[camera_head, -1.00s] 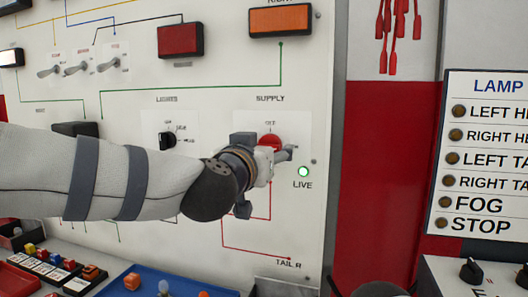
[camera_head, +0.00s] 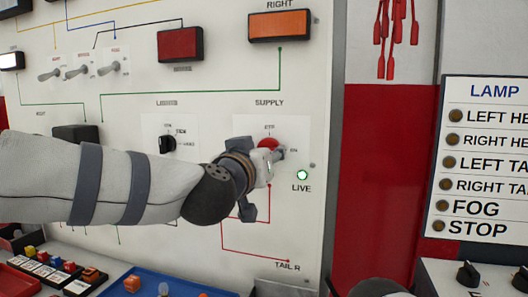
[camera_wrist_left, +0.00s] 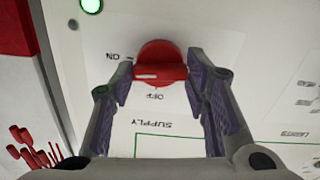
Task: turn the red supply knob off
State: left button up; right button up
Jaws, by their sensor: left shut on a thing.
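The red supply knob (camera_head: 267,143) is on the white panel under the SUPPLY label, partly hidden by my left gripper (camera_head: 272,156). In the left wrist view the round red knob (camera_wrist_left: 160,62) sits between the two fingers of my left gripper (camera_wrist_left: 159,78), which is shut on it. That view is upside down, with ON and OFF printed beside the knob. A pale mark on the knob lies toward the left of that picture, on the ON side. The green LIVE lamp (camera_head: 302,175) is lit. My right gripper is not in view.
A black LIGHTS knob (camera_head: 167,144) is left of the supply knob. Toggle switches (camera_head: 81,72) and red and orange lamps (camera_head: 280,23) are higher on the panel. A blue tray (camera_head: 170,284) with small parts lies below. A lamp chart (camera_head: 486,155) stands at right.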

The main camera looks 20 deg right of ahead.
pick_arm(q)
jog(key=shift+n+p, duration=0.75)
jog(key=shift+n, duration=7.35)
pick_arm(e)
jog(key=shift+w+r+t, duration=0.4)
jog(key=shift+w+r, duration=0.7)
pick_arm(q)
jog(key=o, duration=1.1)
jog(key=shift+o, duration=0.2)
jog(key=v, duration=1.2)
